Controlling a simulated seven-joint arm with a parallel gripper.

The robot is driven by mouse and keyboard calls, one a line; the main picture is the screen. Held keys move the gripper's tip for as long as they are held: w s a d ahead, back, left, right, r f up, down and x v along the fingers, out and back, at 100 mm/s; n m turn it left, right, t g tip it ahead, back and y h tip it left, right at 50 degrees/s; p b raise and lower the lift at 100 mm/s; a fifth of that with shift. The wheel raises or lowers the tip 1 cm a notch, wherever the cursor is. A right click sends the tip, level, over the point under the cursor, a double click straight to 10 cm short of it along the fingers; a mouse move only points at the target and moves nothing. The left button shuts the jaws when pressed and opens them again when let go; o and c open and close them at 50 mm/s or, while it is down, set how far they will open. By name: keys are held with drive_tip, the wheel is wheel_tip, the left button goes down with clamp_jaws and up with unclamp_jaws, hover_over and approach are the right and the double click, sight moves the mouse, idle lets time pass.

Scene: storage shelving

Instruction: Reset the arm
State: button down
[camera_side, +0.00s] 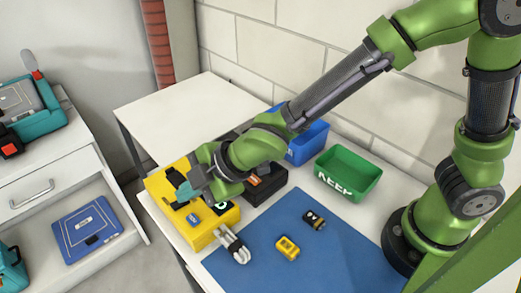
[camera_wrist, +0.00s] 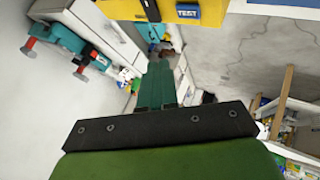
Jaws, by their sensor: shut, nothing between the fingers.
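My arm is green and reaches left from its base at the right of the side view. My gripper (camera_side: 180,187) has dark teal fingers and hangs over the yellow bin (camera_side: 207,236) at the left end of the table. In the wrist view the fingers of my gripper (camera_wrist: 158,72) lie together with nothing between them. A strip of yellow bin with a blue label (camera_wrist: 188,11) shows at the top of that view. I cannot tell from the side view how high the fingertips are above the bin.
A black bin (camera_side: 272,192), a blue bin (camera_side: 310,148) and a green bin (camera_side: 349,178) stand behind. On the blue mat (camera_side: 335,250) lie a yellow item (camera_side: 287,247) and a black item (camera_side: 314,219). A grey-white item (camera_side: 233,245) lies beside the yellow bin. Drawers (camera_side: 50,185) stand left.

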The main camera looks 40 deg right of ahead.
idle(0.3)
drive_tip(key=shift+s+d+f+m, duration=0.1)
drive_tip(key=shift+d+f+m, duration=0.1)
drive_tip(key=shift+m, duration=0.1)
drive_tip(key=s+d+m, duration=0.1)
drive_tip(key=s+d+f+m+g+h, duration=0.1)
drive_tip(key=d+m, duration=0.1)
drive_tip(key=shift+s+f, duration=0.1)
drive_tip(key=shift+s, duration=0.05)
drive_tip(key=s+d+r+m+h, duration=0.1)
drive_tip(key=s+d+r+m, duration=0.2)
drive_tip(key=d+m, duration=0.3)
drive_tip(key=s+d+r+m+t+h, duration=0.1)
drive_tip(key=s+d+r+m, duration=0.2)
drive_tip(key=d+r+m, duration=0.3)
drive_tip(key=s+d+r+m+h, duration=0.1)
drive_tip(key=s+d+r+m, duration=0.3)
drive_tip(key=d, duration=0.9)
drive_tip(key=shift+d+r+m, duration=0.2)
drive_tip(key=shift+d+m, duration=0.05)
drive_tip(key=shift+m, duration=0.65)
drive_tip(key=shift+w, duration=0.1)
